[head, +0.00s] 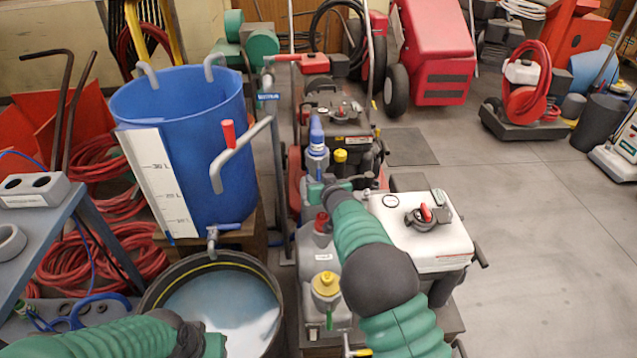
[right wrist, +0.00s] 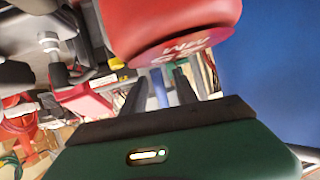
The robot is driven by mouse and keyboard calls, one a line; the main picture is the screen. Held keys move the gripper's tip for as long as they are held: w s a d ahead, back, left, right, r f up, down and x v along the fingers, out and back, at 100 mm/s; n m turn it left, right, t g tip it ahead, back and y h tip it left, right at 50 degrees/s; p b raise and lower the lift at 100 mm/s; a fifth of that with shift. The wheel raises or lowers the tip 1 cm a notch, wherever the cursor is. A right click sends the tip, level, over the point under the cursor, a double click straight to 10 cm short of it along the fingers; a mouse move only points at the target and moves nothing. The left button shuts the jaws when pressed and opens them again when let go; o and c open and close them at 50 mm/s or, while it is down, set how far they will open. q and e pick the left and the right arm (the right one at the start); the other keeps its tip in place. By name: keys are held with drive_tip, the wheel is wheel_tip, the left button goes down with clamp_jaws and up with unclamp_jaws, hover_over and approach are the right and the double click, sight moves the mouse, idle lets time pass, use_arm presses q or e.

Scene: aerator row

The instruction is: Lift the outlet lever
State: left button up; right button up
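A blue tank (head: 192,145) with a white litre scale stands at left. At its foot is a grey outlet tap with a blue lever (head: 228,227), lying roughly level. A black bucket (head: 262,265) of cloudy liquid is below the tap. My right gripper (head: 316,188) is to the right of the tank, apart from the lever. In the right wrist view its dark fingers (right wrist: 160,90) are spread, with nothing seen between them but background; a red rounded part (right wrist: 172,25) hides their tips. My left gripper (head: 214,345) is low at the bucket's near rim, its fingers hidden.
A grey bent pipe with a red grip (head: 228,134) hangs in front of the tank. Containers with red (head: 321,222) and yellow (head: 326,283) caps stand close to my right arm. A white-topped machine (head: 425,235) is right of it.

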clamp_jaws()
idle(1.4)
